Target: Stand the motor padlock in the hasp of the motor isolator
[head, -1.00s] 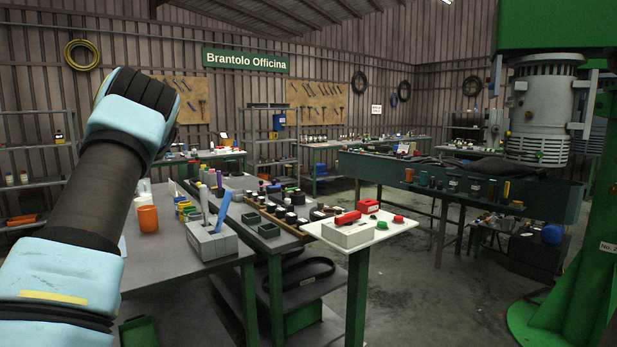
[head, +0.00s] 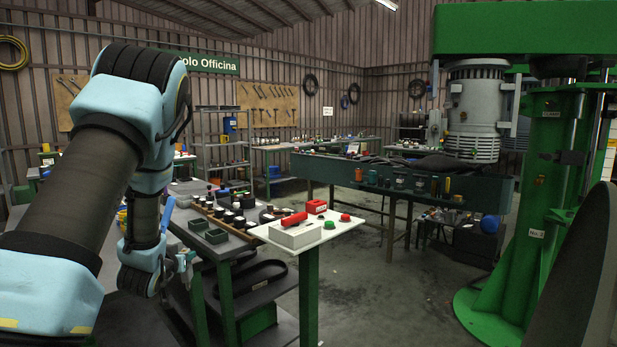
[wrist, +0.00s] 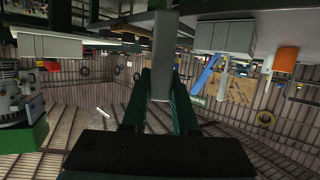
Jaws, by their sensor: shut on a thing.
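My gripper (head: 183,268) hangs low at the left in the head view, beside the grey bench. In the wrist view its two dark green fingers (wrist: 163,102) are shut on a plain grey piece (wrist: 161,55). I cannot tell from its visible part whether this piece is the motor padlock. The grey motor (head: 474,115) hangs under the green beam at the right, well away from my gripper. I cannot make out the motor isolator or its hasp for certain.
A small pale table (head: 345,229) carries a white box (head: 294,236), a red box (head: 316,206) and red and green caps. A long dark green bench (head: 330,172) stands behind. A green column (head: 520,225) rises at the right. The floor between is clear.

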